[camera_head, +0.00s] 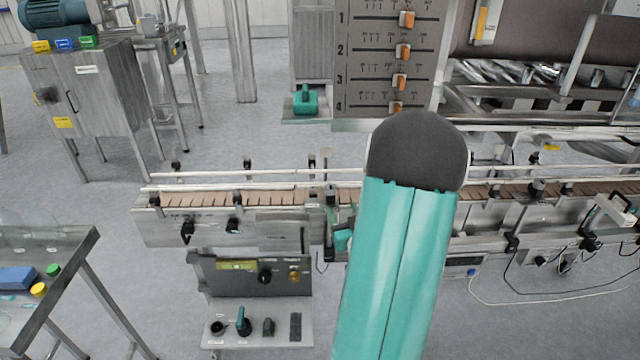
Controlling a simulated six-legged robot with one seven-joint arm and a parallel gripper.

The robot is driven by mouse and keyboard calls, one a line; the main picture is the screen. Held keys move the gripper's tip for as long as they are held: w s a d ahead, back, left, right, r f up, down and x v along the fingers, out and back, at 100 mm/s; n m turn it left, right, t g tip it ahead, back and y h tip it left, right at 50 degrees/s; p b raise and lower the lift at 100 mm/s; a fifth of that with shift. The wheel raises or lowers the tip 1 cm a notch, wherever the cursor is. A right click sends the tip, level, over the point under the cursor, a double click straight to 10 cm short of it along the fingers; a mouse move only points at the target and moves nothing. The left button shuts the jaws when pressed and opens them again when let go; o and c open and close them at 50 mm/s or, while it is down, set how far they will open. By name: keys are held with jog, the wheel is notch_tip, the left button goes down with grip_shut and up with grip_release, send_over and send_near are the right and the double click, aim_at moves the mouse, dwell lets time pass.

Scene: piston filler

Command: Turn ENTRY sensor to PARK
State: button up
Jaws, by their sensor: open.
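I cannot single out the ENTRY sensor or a PARK mark, as the labels are too small to read. A grey control panel (222,284) at the bottom centre has a yellow-green label, a black knob (265,276) and an orange button (294,276). Its lower shelf carries a teal-handled part (241,321) between dark fittings. A small teal piece (342,239) shows at the conveyor's near side, partly hidden by my arm; I cannot tell what it is. My teal arm link with its dark rounded end covers the middle right. My gripper is not visible.
The conveyor (270,197) with brown slats and side rails runs across the middle. A slider board (370,48) stands behind it, with a teal object (305,101) on a ledge. A table (85,250) is at left, a steel cabinet (95,95) behind. Cables lie at right.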

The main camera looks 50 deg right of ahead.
aim_at(328, 185)
jog(key=x, duration=1.3)
jog(key=shift+s, duration=0.1)
jog(key=c, duration=1)
